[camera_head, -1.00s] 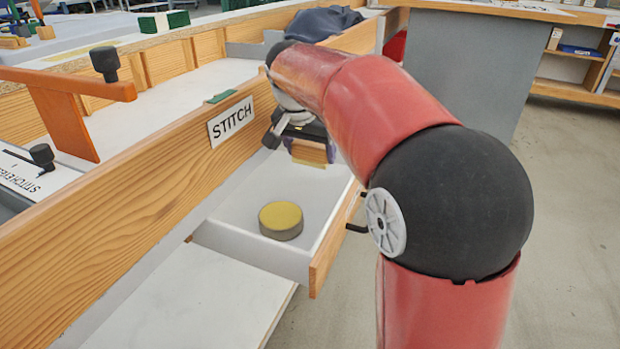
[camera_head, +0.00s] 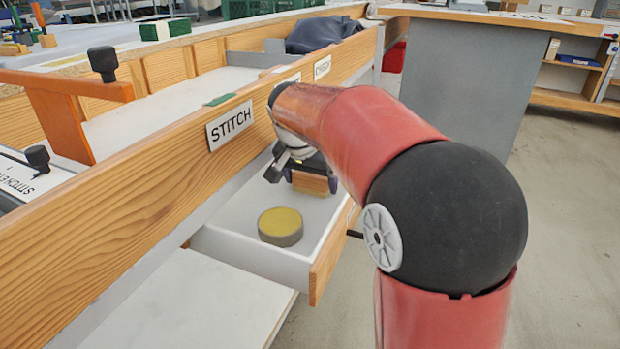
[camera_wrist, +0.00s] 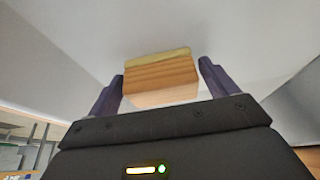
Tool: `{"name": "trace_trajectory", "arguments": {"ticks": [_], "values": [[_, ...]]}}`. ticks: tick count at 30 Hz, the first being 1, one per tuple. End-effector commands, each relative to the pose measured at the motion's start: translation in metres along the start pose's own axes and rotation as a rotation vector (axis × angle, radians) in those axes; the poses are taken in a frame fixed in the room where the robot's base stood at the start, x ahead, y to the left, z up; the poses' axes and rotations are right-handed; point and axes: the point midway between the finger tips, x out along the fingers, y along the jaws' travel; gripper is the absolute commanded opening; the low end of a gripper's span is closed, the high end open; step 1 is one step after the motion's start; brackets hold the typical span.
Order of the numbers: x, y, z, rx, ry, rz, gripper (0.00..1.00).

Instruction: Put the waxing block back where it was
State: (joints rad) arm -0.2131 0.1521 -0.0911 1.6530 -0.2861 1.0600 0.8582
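The waxing block is a small wooden block with a yellow layer on its far face. In the wrist view the block (camera_wrist: 160,76) spans the space between the purple fingertips of my gripper (camera_wrist: 160,72), which look shut on its sides. In the head view the block (camera_head: 311,184) hangs below my gripper (camera_head: 312,172), low inside the open drawer (camera_head: 252,250), behind the round tin. I cannot tell whether it touches the drawer floor. My arm partly hides the drawer's right side.
A round grey tin with a yellow top (camera_head: 281,226) stands in the drawer's front part. The wooden board with the STITCH label (camera_head: 230,125) runs along the drawer's left. A grey cabinet (camera_head: 455,85) stands behind. Open floor lies to the right.

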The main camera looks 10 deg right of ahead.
Motion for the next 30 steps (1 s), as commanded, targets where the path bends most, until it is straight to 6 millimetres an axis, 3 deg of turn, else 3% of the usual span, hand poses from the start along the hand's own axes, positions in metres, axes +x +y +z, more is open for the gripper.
{"name": "trace_trajectory", "arguments": {"ticks": [13,24,30], "values": [[-0.008,0.000,-0.002,0.000,0.001,-0.001,0.94],[-0.083,-0.001,-0.003,-0.001,0.002,-0.003,0.94],[-0.113,0.000,-0.002,0.000,0.001,-0.001,0.94]]}}
